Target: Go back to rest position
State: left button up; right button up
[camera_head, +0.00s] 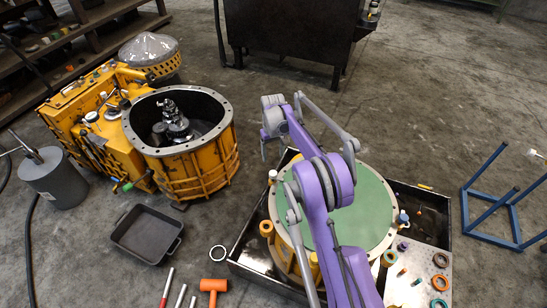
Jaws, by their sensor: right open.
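My purple right arm reaches up from the bottom of the head view, in front of the round yellow housing with a green top (376,205). My right gripper (270,135) is at the far end of this arm, above the floor between the two yellow housings. It is open, and I see nothing between its fingers. It is apart from the open yellow housing (205,170) on its left. My left gripper is not in view.
A black tray (147,234) lies on the floor at left. A blue frame (490,205) stands at right. A dark cabinet (290,35) is at the back. Floor at upper right is clear.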

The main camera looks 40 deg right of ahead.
dwell(0.5)
jog(key=s+a+r+n+t, duration=0.1)
jog(key=s+a+r, duration=0.5)
jog(key=a, duration=0.3)
jog(key=s+a+r+n+t, duration=0.1)
jog(key=s+a+r, duration=0.5)
jog(key=a, duration=0.3)
jog(key=s+a+f+t, duration=0.1)
jog(key=s+a, duration=0.2)
jog(key=s, duration=0.4)
jog(key=s+a+f+n+t, duration=0.1)
jog(key=s+a, duration=0.3)
jog(key=s, duration=0.3)
jog(key=s+a+f, duration=0.1)
jog(key=s+a, duration=0.2)
jog(key=s, duration=0.4)
pick_arm(q)
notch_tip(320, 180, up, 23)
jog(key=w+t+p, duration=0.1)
jog(key=p, duration=1.9)
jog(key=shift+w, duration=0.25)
pick_arm(e)
notch_tip(320, 180, up, 22)
jog(key=w+t, duration=0.1)
jog(key=shift+w+a+r, duration=0.2)
jog(key=shift+w+r, duration=0.05)
jog(key=shift+w, duration=0.1)
